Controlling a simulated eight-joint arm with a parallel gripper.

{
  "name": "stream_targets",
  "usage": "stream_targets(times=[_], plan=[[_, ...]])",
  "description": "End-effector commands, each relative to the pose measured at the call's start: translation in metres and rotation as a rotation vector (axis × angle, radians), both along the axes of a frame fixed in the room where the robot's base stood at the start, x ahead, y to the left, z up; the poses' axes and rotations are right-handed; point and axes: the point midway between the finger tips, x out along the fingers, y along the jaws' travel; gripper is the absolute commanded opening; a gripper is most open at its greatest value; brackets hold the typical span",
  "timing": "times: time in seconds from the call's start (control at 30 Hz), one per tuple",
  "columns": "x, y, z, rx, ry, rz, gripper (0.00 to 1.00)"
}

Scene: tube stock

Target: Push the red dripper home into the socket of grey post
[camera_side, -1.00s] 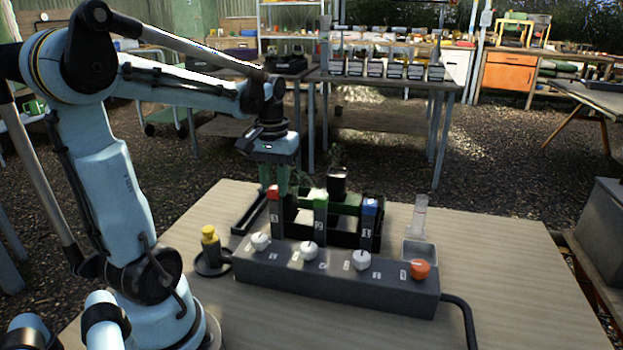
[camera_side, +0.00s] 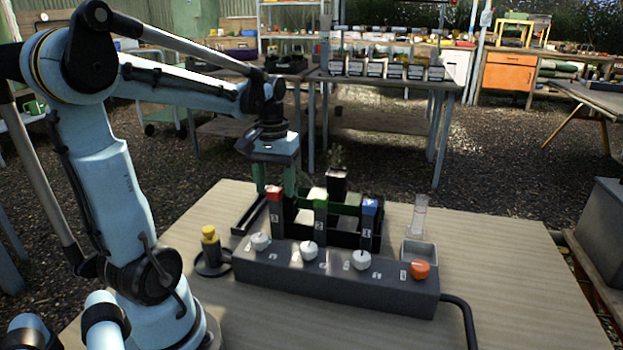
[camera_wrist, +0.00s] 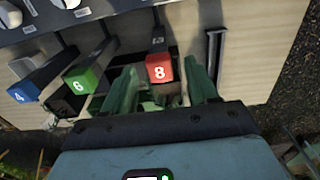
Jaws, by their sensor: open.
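The red dripper (camera_side: 274,193) sits at the top of a dark grey post (camera_side: 277,217), the leftmost of three in the side view. Its red end, marked 8, shows in the wrist view (camera_wrist: 159,68). My gripper (camera_side: 275,180) is just above and behind it, pointing down. Its green fingers are open, one on either side of the red end in the wrist view (camera_wrist: 163,88), and hold nothing. I cannot tell how deep the dripper sits in the socket, which is hidden.
Green-topped (camera_side: 319,196) and blue-topped (camera_side: 370,207) posts stand to the right. In front is a grey box (camera_side: 335,279) with white knobs and an orange one (camera_side: 419,269). The table's right side is clear.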

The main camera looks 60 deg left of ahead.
Motion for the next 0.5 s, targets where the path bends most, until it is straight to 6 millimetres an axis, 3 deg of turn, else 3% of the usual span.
stream_targets(times=[0.17, 0.5], plan=[[0.0, 0.0, 0.019, 0.0, 0.0, 0.0, 0.58], [0.0, 0.0, 0.075, 0.0, 0.0, 0.0, 0.58]])
